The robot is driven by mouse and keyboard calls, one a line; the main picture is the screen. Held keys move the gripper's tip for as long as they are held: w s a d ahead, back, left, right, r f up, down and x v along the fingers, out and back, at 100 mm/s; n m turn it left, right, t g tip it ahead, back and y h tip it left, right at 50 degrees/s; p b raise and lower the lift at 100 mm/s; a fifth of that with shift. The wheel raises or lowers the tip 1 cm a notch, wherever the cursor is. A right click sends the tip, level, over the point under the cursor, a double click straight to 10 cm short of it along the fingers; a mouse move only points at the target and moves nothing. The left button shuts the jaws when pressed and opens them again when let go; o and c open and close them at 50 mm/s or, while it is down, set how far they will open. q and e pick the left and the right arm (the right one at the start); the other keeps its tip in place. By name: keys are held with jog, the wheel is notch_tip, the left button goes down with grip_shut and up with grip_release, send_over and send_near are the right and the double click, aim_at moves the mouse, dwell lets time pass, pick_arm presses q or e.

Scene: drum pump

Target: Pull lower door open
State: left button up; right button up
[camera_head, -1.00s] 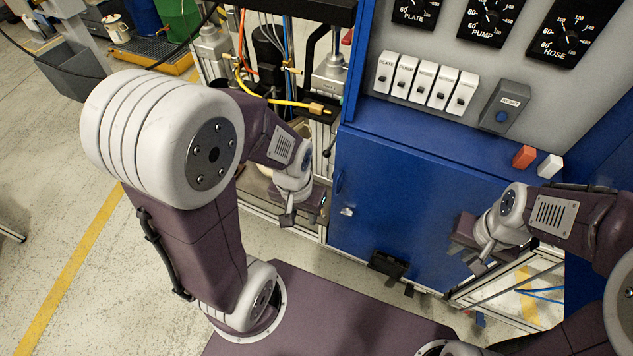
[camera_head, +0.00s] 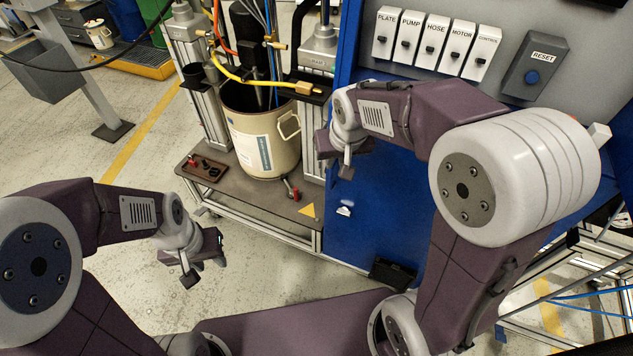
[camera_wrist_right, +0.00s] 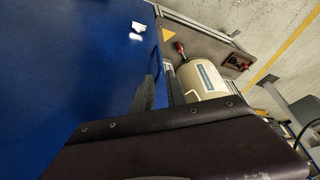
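The lower door is the blue panel (camera_head: 385,215) of the cabinet, and it looks closed. It also fills the left of the right wrist view (camera_wrist_right: 70,75). A blue handle (camera_wrist_right: 157,58) stands near the door's edge there. My right gripper (camera_wrist_right: 158,88) has its two dark fingers apart with a gap between them. The handle lies at or just past the fingertips, and I cannot tell whether it is between them. In the head view my right gripper (camera_head: 325,148) is at the door's left edge and hides the handle. My left gripper (camera_head: 207,262) hangs over the floor, away from the door.
A cream drum (camera_head: 265,140) stands on the pump's base plate (camera_head: 235,200) left of the door. Labelled switches (camera_head: 435,42) are above.

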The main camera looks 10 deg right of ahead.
aim_at(332, 173)
jog(key=b+x, duration=0.3)
jog(key=x, duration=0.6)
jog(key=shift+f, duration=0.35)
jog(key=shift+s, duration=0.1)
grip_shut()
dwell(0.9)
